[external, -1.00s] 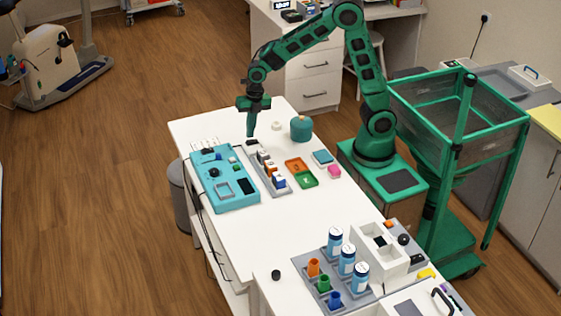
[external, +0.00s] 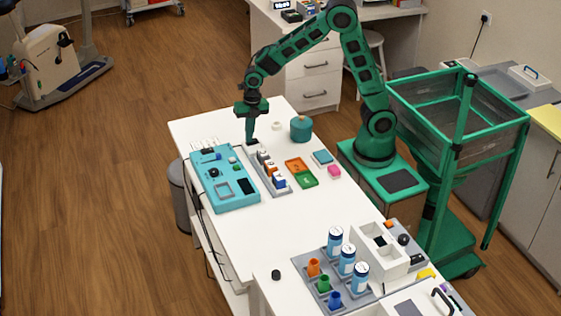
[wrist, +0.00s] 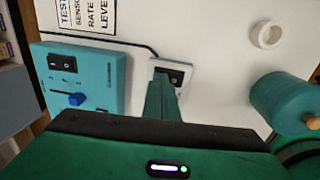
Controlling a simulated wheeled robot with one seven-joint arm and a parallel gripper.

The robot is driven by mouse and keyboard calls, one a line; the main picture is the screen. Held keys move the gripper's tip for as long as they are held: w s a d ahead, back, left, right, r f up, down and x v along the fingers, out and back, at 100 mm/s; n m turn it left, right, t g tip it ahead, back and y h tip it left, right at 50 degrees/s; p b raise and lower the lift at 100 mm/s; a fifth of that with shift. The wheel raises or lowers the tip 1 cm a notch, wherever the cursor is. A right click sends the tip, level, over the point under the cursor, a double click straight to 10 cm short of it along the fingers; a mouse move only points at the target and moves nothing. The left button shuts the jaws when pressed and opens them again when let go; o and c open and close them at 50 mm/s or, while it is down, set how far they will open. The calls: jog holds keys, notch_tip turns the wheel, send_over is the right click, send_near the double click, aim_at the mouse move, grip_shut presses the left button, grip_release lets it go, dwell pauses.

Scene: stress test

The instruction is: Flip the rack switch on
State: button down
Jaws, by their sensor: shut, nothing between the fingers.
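A small white switch box with a black rocker (wrist: 176,77) lies on the white table in the wrist view, with a black cord running from it. The teal panel (wrist: 108,75) beside it carries another black rocker (wrist: 62,62) and a blue slider knob (wrist: 76,99). No label tells which is the rack switch. My gripper (external: 250,142) is shut and empty, pointing down at the far end of the grey rack (external: 266,182). In the wrist view its fingertips (wrist: 163,77) overlap the white box and hide part of it; I cannot tell whether they touch it.
A teal round pot (external: 301,129) and a small white ring (wrist: 269,35) stand to the right of my gripper. Orange and green trays (external: 307,180) lie beyond the rack. Several coloured blocks stand in the rack. The table's middle is clear.

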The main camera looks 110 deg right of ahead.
aim_at(254, 140)
jog(key=shift+s+f, duration=0.1)
jog(key=shift+s, duration=0.1)
jog(key=shift+s, duration=0.7)
jog(key=shift+w+r, duration=0.1)
jog(key=shift+r, duration=0.15)
jog(key=shift+r, duration=0.3)
notch_tip(254, 140, up, 13)
jog(key=s, duration=0.2)
jog(key=shift+w+r, duration=0.1)
jog(key=shift+w, duration=0.7)
